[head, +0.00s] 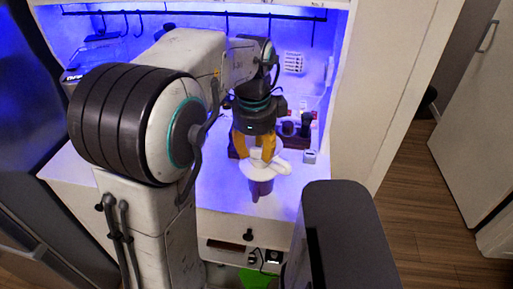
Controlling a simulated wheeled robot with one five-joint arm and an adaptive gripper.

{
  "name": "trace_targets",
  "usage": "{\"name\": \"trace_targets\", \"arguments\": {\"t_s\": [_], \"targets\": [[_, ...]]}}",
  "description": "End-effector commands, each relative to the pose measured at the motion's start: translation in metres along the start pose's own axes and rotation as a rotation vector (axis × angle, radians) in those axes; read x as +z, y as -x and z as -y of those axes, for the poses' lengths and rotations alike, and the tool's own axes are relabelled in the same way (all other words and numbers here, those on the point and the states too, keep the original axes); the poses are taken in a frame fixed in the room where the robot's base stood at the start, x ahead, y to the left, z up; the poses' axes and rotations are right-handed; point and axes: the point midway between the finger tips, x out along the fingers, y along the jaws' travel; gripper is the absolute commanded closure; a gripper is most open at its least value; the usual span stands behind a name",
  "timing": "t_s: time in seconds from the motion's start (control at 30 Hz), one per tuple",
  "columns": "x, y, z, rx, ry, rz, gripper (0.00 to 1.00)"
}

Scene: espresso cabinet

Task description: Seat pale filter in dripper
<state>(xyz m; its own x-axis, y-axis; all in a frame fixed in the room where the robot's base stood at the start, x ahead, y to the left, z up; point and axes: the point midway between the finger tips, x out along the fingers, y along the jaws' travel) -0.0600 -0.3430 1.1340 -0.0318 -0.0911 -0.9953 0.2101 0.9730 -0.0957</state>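My gripper (255,152) points down with its orange fingers just above a white dripper (276,167). The dripper sits on top of a dark purple vessel (262,188) on the white counter. A small pale patch (256,153) shows between the fingertips at the dripper's mouth. It looks like the pale filter, but it blends with the white dripper. I cannot tell whether the fingers grip it or how deep it sits. The far side of the dripper is hidden by the fingers.
Behind the gripper stand several small dark items (289,128) and a small white box (309,156). A dark rail (180,13) with hooks runs across the cabinet's back. The cabinet's white side panel (375,90) bounds the right. Counter is clear left of the vessel.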

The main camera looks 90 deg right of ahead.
Motion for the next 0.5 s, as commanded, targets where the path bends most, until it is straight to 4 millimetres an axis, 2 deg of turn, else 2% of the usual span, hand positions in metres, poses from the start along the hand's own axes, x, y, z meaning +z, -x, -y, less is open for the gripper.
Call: {"name": "trace_targets", "arguments": {"t_s": [0.33, 0.5], "targets": [[0.000, 0.002, 0.000, -0.001, 0.000, 0.000, 0.61], [0.000, 0.015, 0.001, -0.003, 0.000, 0.000, 0.61]]}}
